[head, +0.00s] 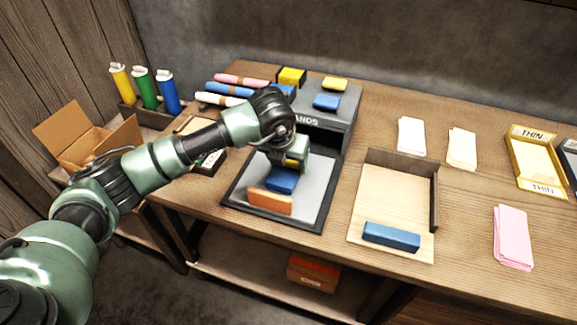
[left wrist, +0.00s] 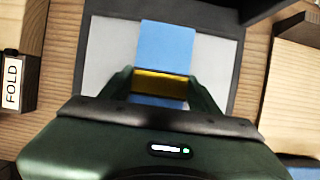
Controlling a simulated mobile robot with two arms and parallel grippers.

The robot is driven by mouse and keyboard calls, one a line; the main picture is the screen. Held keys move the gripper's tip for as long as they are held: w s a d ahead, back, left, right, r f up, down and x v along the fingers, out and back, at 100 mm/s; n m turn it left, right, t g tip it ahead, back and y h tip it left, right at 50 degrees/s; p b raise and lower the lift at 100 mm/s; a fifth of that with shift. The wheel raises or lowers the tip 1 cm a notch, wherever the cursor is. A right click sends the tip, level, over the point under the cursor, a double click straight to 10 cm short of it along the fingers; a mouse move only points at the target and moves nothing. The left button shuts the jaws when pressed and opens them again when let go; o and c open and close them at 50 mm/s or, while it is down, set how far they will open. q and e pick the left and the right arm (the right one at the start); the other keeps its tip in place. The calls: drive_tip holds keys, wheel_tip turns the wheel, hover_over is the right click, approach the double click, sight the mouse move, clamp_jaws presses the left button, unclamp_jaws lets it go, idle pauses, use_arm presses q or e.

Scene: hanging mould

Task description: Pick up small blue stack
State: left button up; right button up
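A small blue stack (head: 282,180) with a yellow band across it lies on the grey, dark-rimmed tray (head: 236,196) beneath my left gripper (head: 290,163). In the left wrist view the blue (left wrist: 166,45) shows beyond and a little in front of the yellow band (left wrist: 160,83). The fingers of my left gripper (left wrist: 160,86) stand on both sides of the band, close against its ends. Whether they press on it I cannot tell. The stack shows no clear gap from the tray. My right gripper is not in view.
A black box (head: 340,118) stands behind the tray. To the right, a wooden tray (head: 388,190) holds a blue bar (head: 391,236). Pink sheets (head: 512,238) lie farther right; bare table lies between.

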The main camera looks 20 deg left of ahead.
use_arm(q)
drive_tip(key=c, duration=0.3)
drive_tip(key=shift+c, duration=0.2)
drive_tip(key=shift+r, duration=0.15)
